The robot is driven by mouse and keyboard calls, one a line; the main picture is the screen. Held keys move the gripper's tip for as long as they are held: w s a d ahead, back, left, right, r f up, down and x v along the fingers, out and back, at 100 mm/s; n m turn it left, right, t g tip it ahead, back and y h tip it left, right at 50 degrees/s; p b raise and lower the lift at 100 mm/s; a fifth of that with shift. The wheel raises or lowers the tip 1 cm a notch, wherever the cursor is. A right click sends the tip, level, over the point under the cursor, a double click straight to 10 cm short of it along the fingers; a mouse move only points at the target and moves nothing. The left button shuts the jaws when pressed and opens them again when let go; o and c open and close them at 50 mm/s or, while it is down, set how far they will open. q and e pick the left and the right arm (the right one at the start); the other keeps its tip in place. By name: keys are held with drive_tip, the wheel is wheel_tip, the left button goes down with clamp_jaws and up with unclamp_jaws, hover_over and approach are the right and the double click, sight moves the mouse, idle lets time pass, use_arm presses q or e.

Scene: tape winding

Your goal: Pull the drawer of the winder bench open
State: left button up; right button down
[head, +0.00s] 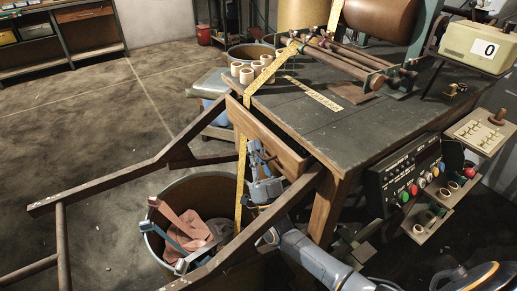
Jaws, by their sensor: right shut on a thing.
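The winder bench (330,130) has a dark top and wooden legs. Its wooden drawer front (268,138) faces the left side of the picture, below the bench top. A dark strip shows between the panel and the bench top; how far the drawer stands out is hard to tell. My right gripper (258,158), grey-blue, is at the outer face of the drawer front, its arm coming up from below. It is shut on what seems to be the drawer handle, which is mostly hidden by the fingers.
A yellow measuring tape (242,178) hangs beside my gripper into a bin (158,222) holding cloth. Wooden rails (110,185) cross in front of the bench. A control panel (400,180) is at right. Rolls (247,76) stand on the bench corner.

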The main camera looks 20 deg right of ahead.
drive_tip(key=c, duration=1.8)
unclamp_jaws()
drive_tip(key=shift+d, duration=0.1)
drive_tip(key=shift+d, duration=0.1)
